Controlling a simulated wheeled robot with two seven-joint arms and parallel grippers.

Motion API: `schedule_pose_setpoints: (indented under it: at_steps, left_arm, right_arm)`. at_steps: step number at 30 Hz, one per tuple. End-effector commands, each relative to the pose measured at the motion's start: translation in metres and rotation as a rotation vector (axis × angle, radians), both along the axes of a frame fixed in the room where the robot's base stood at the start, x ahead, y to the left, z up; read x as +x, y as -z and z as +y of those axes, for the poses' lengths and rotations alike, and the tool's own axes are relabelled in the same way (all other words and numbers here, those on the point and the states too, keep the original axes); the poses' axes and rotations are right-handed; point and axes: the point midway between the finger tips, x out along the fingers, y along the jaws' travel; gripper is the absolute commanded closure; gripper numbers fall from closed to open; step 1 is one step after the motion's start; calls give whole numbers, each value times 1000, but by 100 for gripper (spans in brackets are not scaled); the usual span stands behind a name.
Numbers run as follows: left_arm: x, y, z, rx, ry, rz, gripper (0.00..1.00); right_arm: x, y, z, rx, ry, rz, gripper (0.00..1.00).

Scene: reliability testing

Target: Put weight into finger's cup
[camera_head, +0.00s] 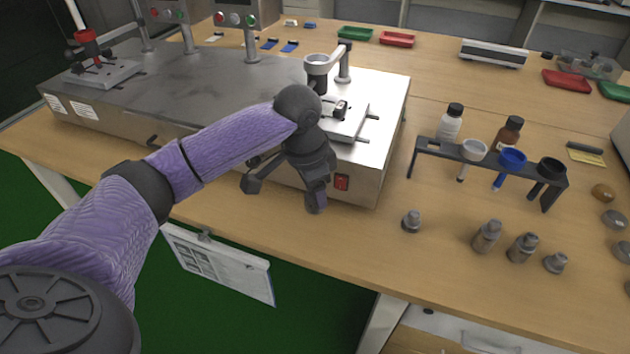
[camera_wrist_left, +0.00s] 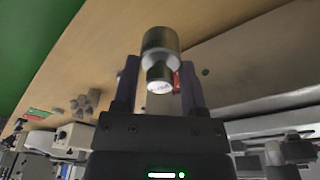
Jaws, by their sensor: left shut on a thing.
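My left gripper (camera_head: 284,194) hangs in front of the steel tester's front edge, above the table's near edge. In the left wrist view a grey metal weight (camera_wrist_left: 160,45) sits between its two fingers, and the gripper is shut on it. In the head view the weight is hard to make out behind the fingers. A grey cup (camera_head: 318,64) on an arm stands on the tester above and behind the gripper, apart from it; I cannot tell surely that it is the finger's cup. My right gripper is not in view.
The steel tester (camera_head: 195,85) fills the table's left half. Several metal weights (camera_head: 487,237) stand on the table (camera_head: 360,240) at right. Behind them a dark rack (camera_head: 440,152) holds white, blue and black cups. Bottles (camera_head: 450,122) stand behind the rack. A clipboard (camera_head: 220,263) hangs below the table edge.

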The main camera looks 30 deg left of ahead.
Motion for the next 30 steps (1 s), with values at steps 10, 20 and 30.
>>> schedule_pose_setpoints:
  at_steps: [10, 20, 30]
  left_arm:
    - [0, 30, 0, 0, -1, 1, 100]
    - [0, 51, 0, -1, 0, -1, 100]
    - [0, 47, -5, 0, -14, -2, 100]
  right_arm:
    - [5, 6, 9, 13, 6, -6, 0]
    - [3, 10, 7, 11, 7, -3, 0]
    - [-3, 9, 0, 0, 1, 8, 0]
